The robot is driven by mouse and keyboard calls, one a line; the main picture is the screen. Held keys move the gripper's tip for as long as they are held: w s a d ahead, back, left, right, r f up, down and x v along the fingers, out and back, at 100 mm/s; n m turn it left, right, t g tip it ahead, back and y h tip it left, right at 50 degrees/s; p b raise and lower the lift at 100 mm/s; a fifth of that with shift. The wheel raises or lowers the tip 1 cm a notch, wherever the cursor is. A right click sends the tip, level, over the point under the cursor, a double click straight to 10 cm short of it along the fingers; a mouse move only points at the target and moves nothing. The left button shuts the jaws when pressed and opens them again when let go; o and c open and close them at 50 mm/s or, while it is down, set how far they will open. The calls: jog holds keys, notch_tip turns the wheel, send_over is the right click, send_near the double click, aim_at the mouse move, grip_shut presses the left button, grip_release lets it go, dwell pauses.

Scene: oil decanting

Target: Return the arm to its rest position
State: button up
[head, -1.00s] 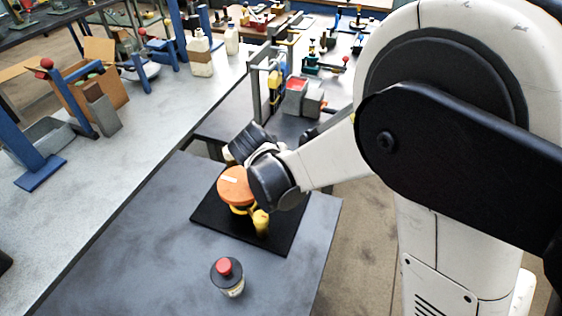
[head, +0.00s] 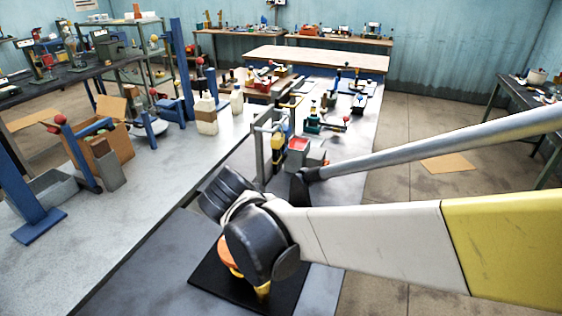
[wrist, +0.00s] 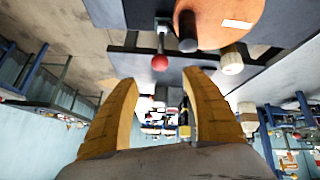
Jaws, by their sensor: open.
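In the wrist view my gripper (wrist: 163,77) has its two yellow fingers spread apart, with nothing between the tips. In the head view the black wrist joint hides most of it; a yellow bit (head: 263,289) shows below. An orange round-topped object (head: 227,254) is partly hidden behind the wrist, over a black mat (head: 212,285) on the near grey table. The wrist view shows its orange disc (wrist: 225,15) with a white label at the top, clear of the fingers. My white and yellow arm reaches in from the right.
A long grey bench (head: 165,165) runs along the left with a cardboard box (head: 112,148) and blue stands. A grey metal frame (head: 262,145) and a red-topped block (head: 298,152) stand just beyond the wrist. Open floor (head: 400,235) lies to the right.

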jog(key=s+d+r+y, duration=0.1)
jog(key=s+d, duration=0.6)
jog(key=d, duration=0.4)
jog(key=s+d+r+y+b, duration=0.1)
jog(key=s+d, duration=0.6)
jog(key=d, duration=0.4)
jog(key=shift+s+d+n+y, duration=0.3)
jog(key=shift+s+d+n, duration=0.05)
jog(key=shift+s+n, duration=0.05)
dwell(0.7)
